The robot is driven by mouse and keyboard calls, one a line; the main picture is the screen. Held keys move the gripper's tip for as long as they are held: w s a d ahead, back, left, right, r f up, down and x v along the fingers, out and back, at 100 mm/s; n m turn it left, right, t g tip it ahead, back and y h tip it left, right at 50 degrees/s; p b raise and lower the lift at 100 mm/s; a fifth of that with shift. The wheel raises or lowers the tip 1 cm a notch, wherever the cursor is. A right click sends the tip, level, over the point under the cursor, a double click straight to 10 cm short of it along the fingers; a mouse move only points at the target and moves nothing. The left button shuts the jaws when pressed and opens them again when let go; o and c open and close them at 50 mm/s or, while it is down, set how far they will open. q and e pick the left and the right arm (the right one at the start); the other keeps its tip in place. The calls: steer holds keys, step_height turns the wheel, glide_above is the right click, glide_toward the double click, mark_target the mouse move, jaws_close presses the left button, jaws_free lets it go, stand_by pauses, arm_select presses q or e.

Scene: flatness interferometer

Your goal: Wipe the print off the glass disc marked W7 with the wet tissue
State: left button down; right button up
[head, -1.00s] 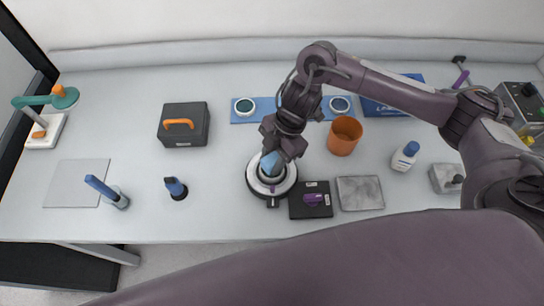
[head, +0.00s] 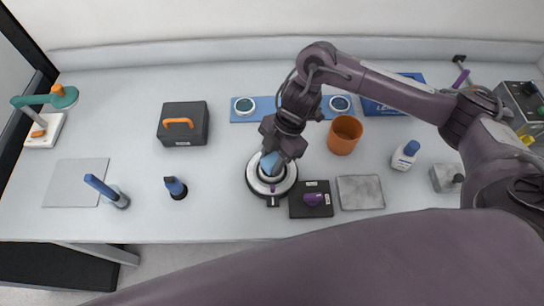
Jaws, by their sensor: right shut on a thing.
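My right gripper (head: 276,156) points down over a round black-and-white stand (head: 258,190) at the front middle of the bench. It is shut on a blue thing, seemingly the wet tissue (head: 269,163), which is at the glass disc (head: 271,178) in the stand. The gripper and the blue thing hide part of the disc. I cannot read a W7 mark or make out a print. My left gripper is not in view.
An orange cup (head: 344,136) stands right of the gripper. A black case (head: 183,124) stands left. A white bottle (head: 404,157) stands under my right arm.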

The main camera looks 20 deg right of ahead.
steer(key=shift+f, duration=0.4)
steer(key=shift+d, duration=0.1)
steer(key=shift+w+d+r, duration=0.1)
steer(key=shift+w+d, duration=0.1)
steer(key=shift+d, duration=0.35)
steer(key=shift+s+a, duration=0.25)
steer(key=shift+a, duration=0.55)
steer(key=shift+s+a+p, duration=0.25)
steer(key=shift+a+p, duration=0.15)
steer(key=shift+a, duration=0.15)
steer(key=shift+w+d, duration=0.3)
steer(key=shift+d, duration=0.45)
steer(key=shift+w+d, duration=0.25)
steer(key=shift+d, duration=0.45)
steer(key=shift+a, duration=0.1)
